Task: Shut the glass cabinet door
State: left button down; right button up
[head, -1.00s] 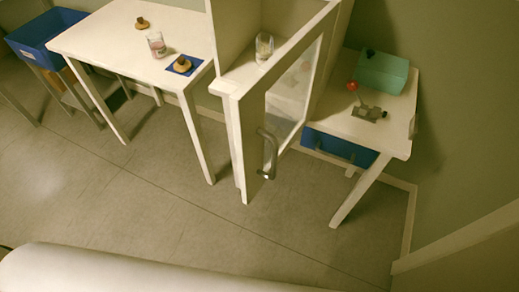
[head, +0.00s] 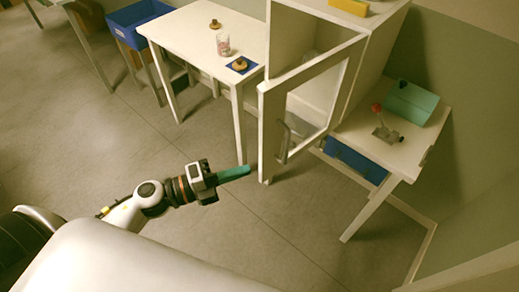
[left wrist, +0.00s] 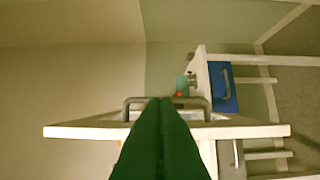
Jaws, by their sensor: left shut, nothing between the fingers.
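The glass cabinet door (head: 310,101) stands open in the head view, a pale frame around a clear pane, swung out from the cabinet (head: 372,38). Its grey bar handle (head: 284,143) is on the outer stile. My left gripper (head: 248,169) is shut and empty, with teal fingers pointing toward the door, a little left of and below the handle. In the left wrist view the shut fingers (left wrist: 160,115) overlap the handle (left wrist: 134,102), with the door's edge (left wrist: 80,131) running across. I cannot tell whether they touch it. My right gripper is not in view.
A white table (head: 188,42) at the left holds a glass (head: 223,45) and a round item on a blue mat (head: 241,65). A side table (head: 399,150) at the right holds a teal box (head: 411,103) and a red-knobbed lever (head: 378,108). The floor before the door is clear.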

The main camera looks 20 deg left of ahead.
aim_at(262, 153)
pick_arm(q)
jog(key=w+d+p, duration=0.1)
jog(key=w, duration=0.1)
jog(key=w+d+p, duration=0.1)
jog(key=w, duration=0.1)
jog(key=w+d+p, duration=0.1)
jog(key=w, duration=0.2)
jog(key=shift+d, duration=0.1)
jog(key=shift+w+a, duration=0.1)
jog(key=shift+a, duration=0.3)
